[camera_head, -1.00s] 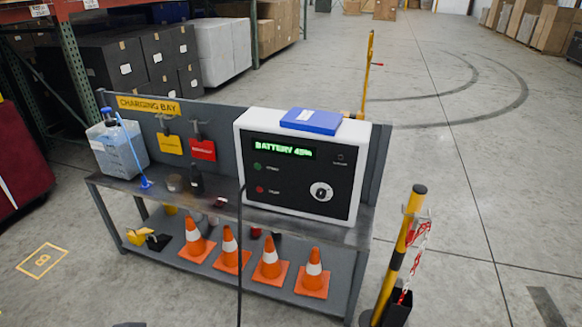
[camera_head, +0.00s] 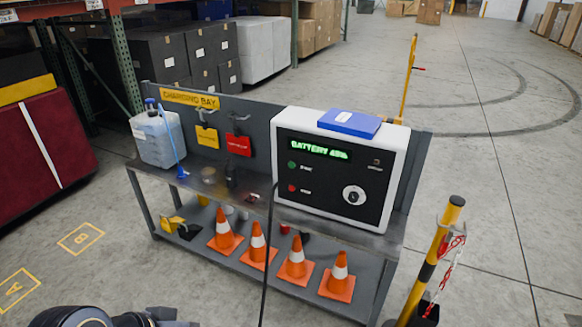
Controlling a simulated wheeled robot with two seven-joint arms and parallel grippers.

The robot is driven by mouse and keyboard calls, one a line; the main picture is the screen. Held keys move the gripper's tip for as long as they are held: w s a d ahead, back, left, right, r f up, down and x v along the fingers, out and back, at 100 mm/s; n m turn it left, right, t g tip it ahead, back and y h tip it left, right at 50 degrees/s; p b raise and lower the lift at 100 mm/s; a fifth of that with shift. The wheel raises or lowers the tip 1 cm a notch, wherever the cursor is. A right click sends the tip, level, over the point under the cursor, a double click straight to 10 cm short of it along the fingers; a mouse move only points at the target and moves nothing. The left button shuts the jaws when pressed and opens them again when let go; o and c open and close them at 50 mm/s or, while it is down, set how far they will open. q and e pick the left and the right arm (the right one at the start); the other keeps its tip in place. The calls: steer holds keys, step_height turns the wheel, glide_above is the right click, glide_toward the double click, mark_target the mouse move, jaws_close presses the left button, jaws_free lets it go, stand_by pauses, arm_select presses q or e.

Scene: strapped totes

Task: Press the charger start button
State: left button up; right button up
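The charger (camera_head: 345,167) is a white box with a black front panel, standing upright on the grey bench. Its green start button (camera_head: 292,165) is on the left of the panel, under a green display (camera_head: 319,148) that reads as a battery level. A red button (camera_head: 292,188) sits below the green one, and a round dial (camera_head: 353,195) is at the right. A dark part of my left arm shows at the bottom left edge, well apart from the charger. Its fingertips cannot be made out. My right gripper is out of view.
The bench (camera_head: 340,231) carries a blue-capped jug (camera_head: 157,139) at its left. Several orange cones (camera_head: 340,277) stand on its lower shelf. A black cable hangs down the front. A yellow-black post (camera_head: 432,265) stands at the right. Floor before the bench is clear.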

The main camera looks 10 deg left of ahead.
arm_select(q)
jaws_close()
stand_by(1.4)
